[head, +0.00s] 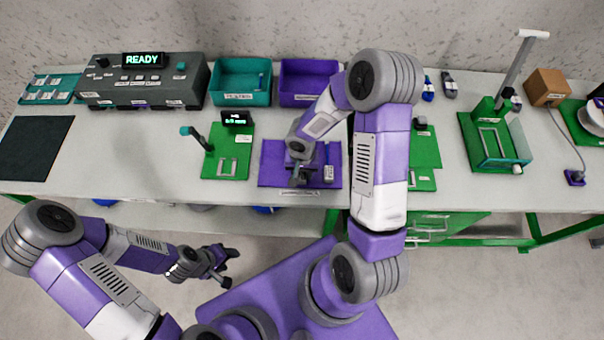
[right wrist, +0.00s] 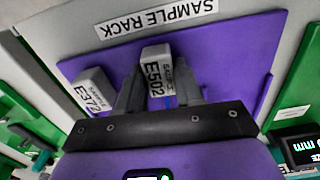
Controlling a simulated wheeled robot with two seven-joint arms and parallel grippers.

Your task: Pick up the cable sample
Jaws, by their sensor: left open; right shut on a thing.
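The purple sample rack (head: 270,174) lies on the bench in front of me and fills much of the right wrist view (right wrist: 225,55). Sample E502 (right wrist: 156,68), a grey labelled block with a bit of blue below its label, is between the fingers of my right gripper (right wrist: 159,78), which is shut on it. My right gripper (head: 300,172) is over the rack in the head view and hides that sample. Sample E372 (right wrist: 93,92) stands beside it, also visible in the head view (head: 329,172). My left gripper (head: 228,268) is open and empty, over the floor before the bench.
Green fixtures (head: 226,168) stand left of the rack, and another (head: 422,180) lies right, partly behind my right arm. Behind are a teal bin (head: 240,98), a purple bin (head: 308,100) and a grey console reading READY (head: 150,90). A dark mat (head: 36,148) lies far left.

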